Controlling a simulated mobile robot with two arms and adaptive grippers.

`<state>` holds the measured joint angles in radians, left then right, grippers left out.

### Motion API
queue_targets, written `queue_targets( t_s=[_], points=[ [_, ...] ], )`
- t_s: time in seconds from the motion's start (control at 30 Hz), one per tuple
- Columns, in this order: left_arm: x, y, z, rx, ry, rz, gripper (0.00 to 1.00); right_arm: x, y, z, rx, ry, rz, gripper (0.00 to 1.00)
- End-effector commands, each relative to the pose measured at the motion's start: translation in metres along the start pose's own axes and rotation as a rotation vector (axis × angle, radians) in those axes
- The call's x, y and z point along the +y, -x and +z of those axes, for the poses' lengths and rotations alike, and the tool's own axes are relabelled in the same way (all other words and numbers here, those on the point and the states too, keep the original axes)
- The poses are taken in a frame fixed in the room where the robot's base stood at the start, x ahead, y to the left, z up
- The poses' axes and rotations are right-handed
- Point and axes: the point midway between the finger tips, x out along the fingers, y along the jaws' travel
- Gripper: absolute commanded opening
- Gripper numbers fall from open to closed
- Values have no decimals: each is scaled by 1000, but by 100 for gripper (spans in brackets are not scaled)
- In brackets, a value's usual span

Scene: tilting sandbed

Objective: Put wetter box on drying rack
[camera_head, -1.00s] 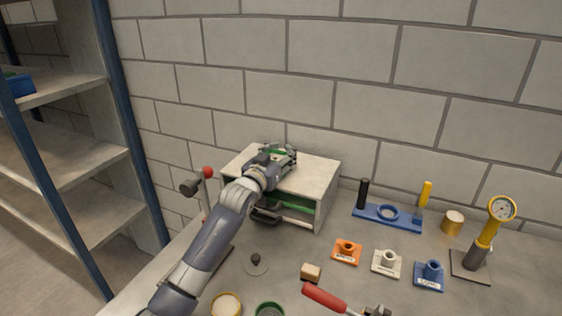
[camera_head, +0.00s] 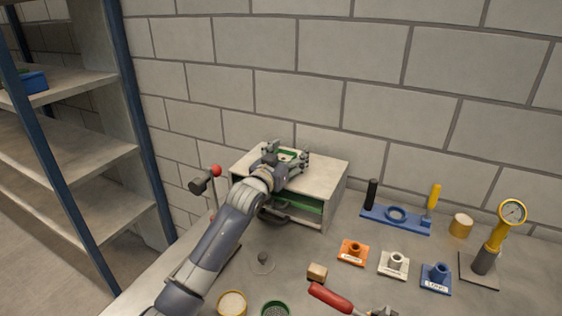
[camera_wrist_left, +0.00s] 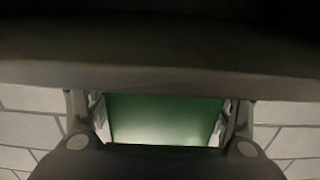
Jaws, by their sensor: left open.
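A pale cabinet-like box (camera_head: 327,175) with an open front stands on the bench against the wall. A green item (camera_head: 312,206) shows inside its front opening, above a dark handle. My left gripper (camera_head: 289,158) is over the top of this cabinet, with its fingers apart. A green piece (camera_head: 287,154) lies between the fingers, and it fills the gap as a flat green face in the left wrist view (camera_wrist_left: 163,120). I cannot tell whether the fingers touch it. Which green item is wetter cannot be seen.
A shelf unit (camera_head: 90,160) with a blue bin (camera_head: 33,82) stands at the left. A red-knobbed lever (camera_head: 216,171) is left of the cabinet. Orange (camera_head: 352,252), white (camera_head: 394,263) and blue (camera_head: 436,277) blocks, a red-handled tool (camera_head: 329,297) and a gauge (camera_head: 512,212) occupy the right.

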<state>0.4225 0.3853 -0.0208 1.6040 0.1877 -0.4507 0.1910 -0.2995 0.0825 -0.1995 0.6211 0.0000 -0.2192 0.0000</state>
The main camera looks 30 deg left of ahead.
Motion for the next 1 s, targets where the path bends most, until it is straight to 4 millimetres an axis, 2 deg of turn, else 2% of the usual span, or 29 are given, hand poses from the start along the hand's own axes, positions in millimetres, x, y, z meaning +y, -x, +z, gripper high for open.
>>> queue_targets(
  t_s=[0.3, 0.6, 0.8, 1.0],
  points=[
    [0, 49, -3, -5, 0, 0, 71, 0, 32, -3, 0, -1, 0, 40],
    [0, 98, -1, -5, 1, 0, 71, -1, 53, -5, -1, -2, -2, 40],
    [0, 113, 0, -3, 0, 0, 71, -3, 58, -6, -1, -2, -5, 40],
    [0, 116, 0, -2, 0, 0, 71, -3, 58, -5, -1, -2, -5, 40]
  ],
)
